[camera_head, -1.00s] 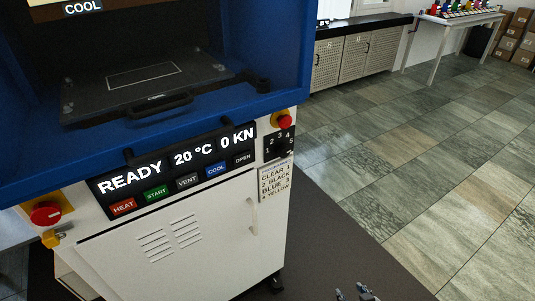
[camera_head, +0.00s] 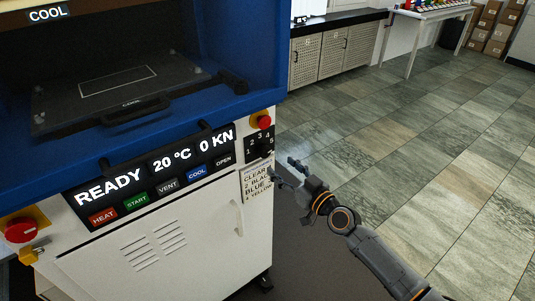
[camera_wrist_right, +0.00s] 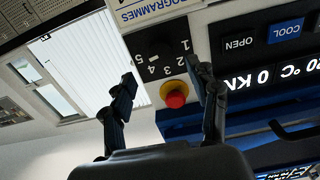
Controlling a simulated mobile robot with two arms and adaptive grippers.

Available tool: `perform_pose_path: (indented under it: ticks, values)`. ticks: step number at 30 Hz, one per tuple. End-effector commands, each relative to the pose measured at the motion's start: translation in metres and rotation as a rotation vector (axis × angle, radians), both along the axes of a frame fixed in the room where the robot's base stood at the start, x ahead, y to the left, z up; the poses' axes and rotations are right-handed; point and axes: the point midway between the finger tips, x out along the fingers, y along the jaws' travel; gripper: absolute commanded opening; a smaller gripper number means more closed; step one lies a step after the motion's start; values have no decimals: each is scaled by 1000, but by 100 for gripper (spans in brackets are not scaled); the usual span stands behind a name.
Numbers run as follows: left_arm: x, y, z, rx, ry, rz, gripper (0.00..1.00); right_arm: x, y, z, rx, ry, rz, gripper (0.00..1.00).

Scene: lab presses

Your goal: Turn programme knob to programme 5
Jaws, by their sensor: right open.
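The programme selector panel (camera_head: 258,145) is a black plate with white numbers 1 to 5, on the press front below a red stop button. Its dark knob blends into the plate, so I cannot tell its setting. The panel (camera_wrist_right: 160,48) shows upside down in the right wrist view. My right gripper (camera_head: 283,168) is open and empty, just right of and below the panel in the head view. In the wrist view its two fingers (camera_wrist_right: 160,75) frame the panel, one on each side. I cannot see contact with the knob. My left gripper is out of view.
The red stop button (camera_head: 264,122) sticks out just above the panel and shows between the fingers in the wrist view (camera_wrist_right: 175,98). A programme list (camera_head: 256,188) is below the panel. The display (camera_head: 150,175) reads READY, 20 °C, 0 KN. Open floor (camera_head: 400,160) lies to the right.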

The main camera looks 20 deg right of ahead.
Motion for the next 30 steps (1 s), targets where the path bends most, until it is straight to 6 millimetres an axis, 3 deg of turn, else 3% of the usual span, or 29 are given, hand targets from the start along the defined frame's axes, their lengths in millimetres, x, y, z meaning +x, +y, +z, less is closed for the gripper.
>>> perform_pose_path:
  ticks: [6,12,24,26,30]
  values:
    - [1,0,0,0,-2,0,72,41,15,0,2,0,0,60]
    - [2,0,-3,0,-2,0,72,64,23,-1,1,0,-1,60]
    - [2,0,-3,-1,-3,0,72,70,26,-1,0,2,0,60]
    - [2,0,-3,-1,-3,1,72,70,26,-1,-1,2,0,52]
    - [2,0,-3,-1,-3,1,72,70,25,-1,-1,2,0,23]
